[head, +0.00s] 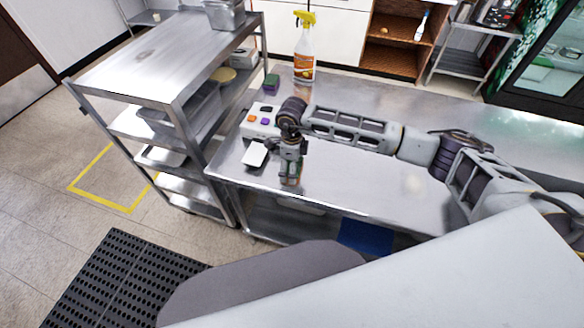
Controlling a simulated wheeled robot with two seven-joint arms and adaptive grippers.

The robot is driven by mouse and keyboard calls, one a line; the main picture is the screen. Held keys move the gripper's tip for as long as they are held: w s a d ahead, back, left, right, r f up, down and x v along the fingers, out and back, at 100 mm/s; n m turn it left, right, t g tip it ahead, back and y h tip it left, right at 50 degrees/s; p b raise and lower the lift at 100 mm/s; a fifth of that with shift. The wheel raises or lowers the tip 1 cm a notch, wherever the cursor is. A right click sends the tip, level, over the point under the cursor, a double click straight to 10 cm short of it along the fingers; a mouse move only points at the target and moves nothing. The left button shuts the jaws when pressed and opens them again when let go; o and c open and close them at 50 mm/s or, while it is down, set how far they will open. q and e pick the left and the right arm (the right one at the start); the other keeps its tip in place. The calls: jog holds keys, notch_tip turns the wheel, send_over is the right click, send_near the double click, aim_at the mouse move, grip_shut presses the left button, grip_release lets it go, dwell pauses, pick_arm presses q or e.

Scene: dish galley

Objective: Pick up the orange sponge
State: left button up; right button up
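A white holder (246,130) on the steel counter carries a small orange block (251,118), which may be the orange sponge, beside a purple one (265,121) and a dark one. My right gripper (290,180) points down at the counter, to the right of and nearer than the holder, apart from the orange block. Greenish and brownish patches show around its fingertips; I cannot tell whether it holds something or whether its fingers are open. My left gripper is not in view.
A white flat piece (255,154) lies left of my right gripper. A green-and-purple block (271,82) and a spray bottle (304,50) stand farther back on the counter (370,190). A steel shelf cart (165,60) stands to the left. The counter's right part looks clear.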

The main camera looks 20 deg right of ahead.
jog(key=c, duration=0.5)
jog(key=shift+c, duration=0.2)
jog(key=shift+r, duration=0.1)
jog(key=shift+r+b, duration=0.9)
jog(key=shift+r, duration=4)
jog(key=shift+o, duration=0.6)
jog(key=c, duration=0.4)
jog(key=shift+o, duration=0.2)
